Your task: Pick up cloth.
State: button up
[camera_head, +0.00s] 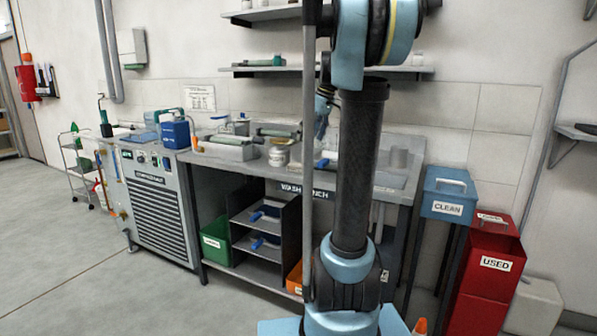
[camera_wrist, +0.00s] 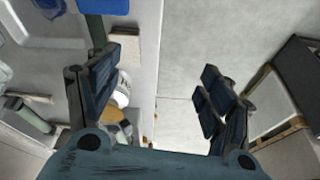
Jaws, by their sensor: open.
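No cloth can be picked out for certain in either view.
A green bin (camera_head: 215,243) sits underneath. The floor (camera_head: 80,270) at the left is clear. A framed object (camera_wrist: 280,105) shows at the wrist view's right.

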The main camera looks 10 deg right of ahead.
jog(key=w+d+r+n, duration=0.2)
jog(key=w, duration=0.5)
send_near(297, 164)
jog(key=shift+w+f+y, duration=0.15)
jog(key=shift+w+f, duration=0.05)
jog(key=shift+f, duration=0.35)
jog(key=shift+w+f+y, duration=0.15)
jog(key=shift+w+f, duration=0.1)
jog(key=shift+f, duration=0.25)
jog(key=shift+x, duration=3.3)
jog(key=shift+s+a+f, duration=0.1)
jog(key=shift+s+f, duration=0.05)
jog(key=shift+f, duration=0.1)
jog(key=shift+c, duration=0.3)
jog(key=c, duration=1)
